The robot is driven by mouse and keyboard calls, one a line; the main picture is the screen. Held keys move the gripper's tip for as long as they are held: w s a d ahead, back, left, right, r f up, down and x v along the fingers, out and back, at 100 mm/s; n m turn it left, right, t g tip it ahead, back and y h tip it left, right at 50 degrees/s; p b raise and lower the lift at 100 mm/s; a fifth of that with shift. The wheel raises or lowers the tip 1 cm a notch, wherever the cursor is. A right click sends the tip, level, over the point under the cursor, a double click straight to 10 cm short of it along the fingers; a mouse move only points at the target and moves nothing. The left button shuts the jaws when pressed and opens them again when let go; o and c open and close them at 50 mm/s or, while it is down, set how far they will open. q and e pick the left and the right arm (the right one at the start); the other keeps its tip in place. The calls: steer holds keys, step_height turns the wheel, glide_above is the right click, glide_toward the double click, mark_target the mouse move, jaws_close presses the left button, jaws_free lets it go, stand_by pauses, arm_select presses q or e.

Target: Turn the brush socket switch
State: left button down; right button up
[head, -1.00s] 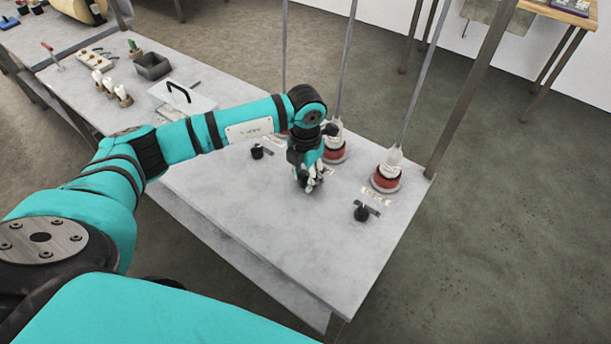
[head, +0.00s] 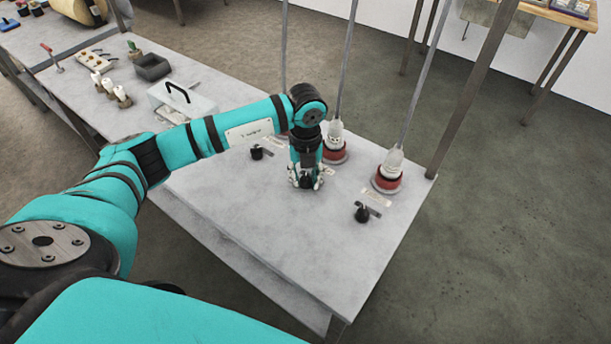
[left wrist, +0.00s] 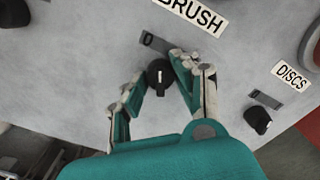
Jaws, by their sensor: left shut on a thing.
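The brush socket switch is a black round knob (left wrist: 158,77) with a white mark, below the "BRUSH" label (left wrist: 195,14) in the left wrist view. A dark slotted plate (left wrist: 157,43) lies beside it. My left gripper (head: 305,185) points down at the grey tabletop in the head view and hides the knob there. In the left wrist view my left gripper (left wrist: 157,82) has its fingers on either side of the knob and is shut on it. My right gripper is not in view.
A second black knob (head: 361,212) stands to the right; the left wrist view shows it by a "DISCS" label (left wrist: 291,75). Another knob (head: 257,152) is to the left. Red-based fixtures (head: 386,180) with rods stand behind. The tabletop's front (head: 290,245) is clear.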

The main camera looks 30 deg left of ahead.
mark_target(305, 177)
arm_select(q)
steer(key=shift+n, duration=0.4)
steer(key=c, duration=1)
jaws_free()
step_height(305, 177, up, 12)
steer(key=shift+s, duration=0.1)
